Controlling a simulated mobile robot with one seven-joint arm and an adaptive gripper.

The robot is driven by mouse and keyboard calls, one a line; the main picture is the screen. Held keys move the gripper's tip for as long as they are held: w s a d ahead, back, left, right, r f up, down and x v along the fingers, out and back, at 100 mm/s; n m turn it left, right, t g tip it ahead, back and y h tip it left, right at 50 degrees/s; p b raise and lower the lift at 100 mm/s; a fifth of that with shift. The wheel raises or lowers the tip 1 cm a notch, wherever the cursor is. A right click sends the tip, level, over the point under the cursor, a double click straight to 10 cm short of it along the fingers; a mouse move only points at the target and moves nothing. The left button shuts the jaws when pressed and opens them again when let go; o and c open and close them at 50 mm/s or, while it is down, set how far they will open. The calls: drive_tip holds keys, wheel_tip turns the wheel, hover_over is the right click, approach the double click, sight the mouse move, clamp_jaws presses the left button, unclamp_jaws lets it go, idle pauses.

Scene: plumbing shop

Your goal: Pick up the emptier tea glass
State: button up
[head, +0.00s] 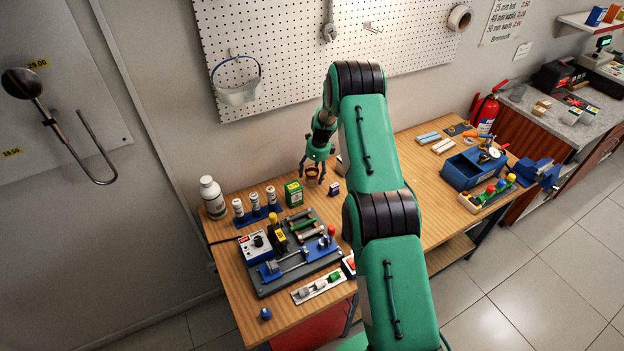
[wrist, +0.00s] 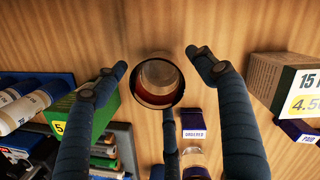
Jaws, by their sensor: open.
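In the wrist view a round tea glass (wrist: 160,78) with red-brown liquid low inside stands on the wooden bench, seen from above. My open gripper (wrist: 158,62) has its fingers spread around it, with gaps to the left and right fingers. In the head view my gripper (head: 317,168) is over the bench's back edge, with the dark red glass (head: 312,174) at its fingers. A second glass-like thing (wrist: 194,158) with an amber band shows below in the wrist view, partly hidden by a finger; I cannot tell its fill.
A dark block labelled ORDERED (wrist: 194,128) stands close to the fingers. A green box (wrist: 92,116) is at left, and a brown price-marked box (wrist: 282,82) at right. In the head view a white bottle (head: 212,197) and a tool board (head: 290,262) crowd the bench's left.

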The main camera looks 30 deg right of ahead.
drive_tip(key=shift+w+a+f, duration=0.1)
drive_tip(key=shift+a+f, duration=0.05)
drive_tip(key=shift+f, duration=1.15)
drive_tip(key=c, duration=1.3)
drive_tip(key=shift+o, duration=0.2)
drive_tip(key=shift+r, duration=0.4)
drive_tip(key=shift+r, duration=1.2)
drive_tip(key=shift+r+b, duration=0.15)
drive_tip(key=shift+b, duration=0.15)
drive_tip(key=s+a+b, duration=0.1)
drive_tip(key=s+a, duration=0.1)
drive_tip(key=s, duration=0.5)
drive_tip(key=s+a+r+b, duration=0.1)
drive_tip(key=s+a, duration=0.1)
drive_tip(key=s, duration=0.6)
drive_tip(key=shift+a+r, duration=0.25)
drive_tip(key=shift+a, duration=0.1)
